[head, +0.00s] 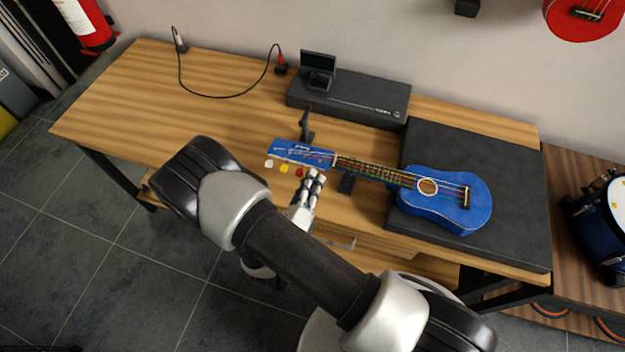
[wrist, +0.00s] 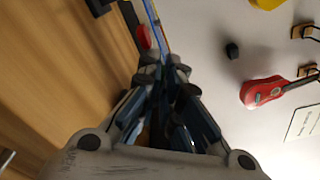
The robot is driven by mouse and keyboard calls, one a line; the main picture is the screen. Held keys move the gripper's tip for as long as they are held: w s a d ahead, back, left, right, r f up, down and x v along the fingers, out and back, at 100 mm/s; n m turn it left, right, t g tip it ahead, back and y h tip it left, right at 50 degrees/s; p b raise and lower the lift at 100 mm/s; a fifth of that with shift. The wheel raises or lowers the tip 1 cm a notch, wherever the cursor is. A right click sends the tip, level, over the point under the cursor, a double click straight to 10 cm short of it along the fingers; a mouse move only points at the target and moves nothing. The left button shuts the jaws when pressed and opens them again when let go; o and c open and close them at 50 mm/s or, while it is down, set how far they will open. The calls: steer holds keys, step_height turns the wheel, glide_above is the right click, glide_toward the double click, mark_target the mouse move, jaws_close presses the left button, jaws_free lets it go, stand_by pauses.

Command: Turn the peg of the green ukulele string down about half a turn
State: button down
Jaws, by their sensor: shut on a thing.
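The blue ukulele (head: 450,208) lies face up, its body on a black case and its neck pointing left. Along the near edge of its headstock (head: 290,150) show a white peg (head: 269,163), a yellow peg (head: 284,168) and a red peg (head: 299,172). My gripper (head: 318,176) is at the near edge, just right of the red peg, shut on the peg there. That peg is hidden by the fingers, so its colour does not show. In the wrist view, my closed fingertips (wrist: 163,72) meet below the red peg (wrist: 143,38) and the blue headstock edge.
The black case (head: 520,200) fills the table's right end. A small dark stand (head: 306,125) rises just behind the headstock. A long black box (head: 350,95) with a small open case stands at the back. A cable (head: 225,96) lies back left. The table's left part is clear.

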steer(key=m+b, duration=0.1)
steer(key=m, duration=0.6)
steer(key=m+y+b, duration=0.1)
steer(key=m, duration=0.6)
steer(key=m+b, duration=0.1)
steer(key=m, duration=0.5)
steer(key=shift+m+t+y, duration=0.3)
steer(key=shift+m, duration=0.1)
steer(key=m+b, duration=0.1)
steer(key=m, duration=0.3)
steer(key=shift+d+b, duration=0.1)
steer(key=shift+b, duration=0.3)
steer(key=shift+m+t+b, duration=0.3)
steer(key=shift+m+b, duration=0.05)
steer(key=shift+m, duration=1.15)
steer(key=c, duration=1.8)
jaws_free()
